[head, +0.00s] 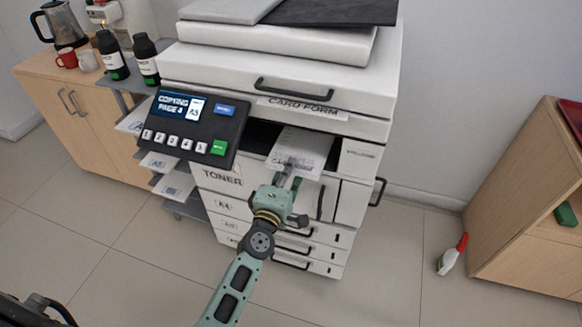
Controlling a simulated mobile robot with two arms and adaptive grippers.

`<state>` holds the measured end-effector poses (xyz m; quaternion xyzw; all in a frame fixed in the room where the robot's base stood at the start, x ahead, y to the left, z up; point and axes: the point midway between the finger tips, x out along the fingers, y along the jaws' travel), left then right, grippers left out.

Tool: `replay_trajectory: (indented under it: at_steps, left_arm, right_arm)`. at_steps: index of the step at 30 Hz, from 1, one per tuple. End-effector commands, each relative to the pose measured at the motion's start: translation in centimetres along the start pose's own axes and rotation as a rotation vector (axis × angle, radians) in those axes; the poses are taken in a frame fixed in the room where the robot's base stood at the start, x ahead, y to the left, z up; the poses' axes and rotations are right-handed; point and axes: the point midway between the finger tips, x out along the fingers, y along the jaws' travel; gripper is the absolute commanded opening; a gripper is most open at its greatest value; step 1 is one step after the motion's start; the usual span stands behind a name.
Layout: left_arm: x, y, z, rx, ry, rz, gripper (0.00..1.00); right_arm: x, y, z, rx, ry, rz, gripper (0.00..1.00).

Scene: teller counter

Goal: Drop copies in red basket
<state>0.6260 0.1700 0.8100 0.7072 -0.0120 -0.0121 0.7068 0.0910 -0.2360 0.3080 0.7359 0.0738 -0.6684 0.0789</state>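The copies (303,150) are a white paper stack or sheet with grey print, lying in the dark output slot of the copier (290,65). My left gripper (288,178) is at the near edge of the copies, its fingers pointing into the slot. The fingertips are small and overlap the paper's edge, so I cannot tell whether they are open or closed on it. A red object (574,112), cut off by the right edge of the picture, lies on the wooden cabinet; I cannot tell whether it is the red basket. My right gripper is not in view.
The copier's control panel (190,127) reads "COPYING PAGE 4" and juts out left of the slot. Open tiled floor lies between copier and cabinet.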

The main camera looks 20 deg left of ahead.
Motion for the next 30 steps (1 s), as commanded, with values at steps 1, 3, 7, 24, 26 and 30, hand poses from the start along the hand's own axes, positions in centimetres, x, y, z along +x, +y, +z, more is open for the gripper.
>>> replay_trajectory:
  at_steps: [1, 3, 7, 24, 26, 30]
  left_arm:
    - [0.0, -0.01, 0.0, 0.0, 0.0, 0.0, 0.15]
    - [-0.01, 0.0, 0.0, 0.0, 0.0, 0.0, 0.15]
    - [-0.02, -0.01, 0.01, -0.001, 0.0, 0.0, 0.11]
    - [-0.04, -0.02, 0.01, 0.0, 0.0, 0.0, 0.0]
    - [-0.04, -0.03, 0.01, 0.0, 0.0, -0.001, 0.0]
    - [-0.04, -0.03, 0.01, 0.0, 0.0, -0.001, 0.0]
  right_arm:
    - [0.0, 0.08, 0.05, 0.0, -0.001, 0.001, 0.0]
    - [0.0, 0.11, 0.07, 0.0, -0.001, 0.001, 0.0]
    - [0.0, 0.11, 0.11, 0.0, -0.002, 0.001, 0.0]
    - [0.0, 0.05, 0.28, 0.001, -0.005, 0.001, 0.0]
    - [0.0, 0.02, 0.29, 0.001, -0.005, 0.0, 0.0]
    - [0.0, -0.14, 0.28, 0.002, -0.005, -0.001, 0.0]
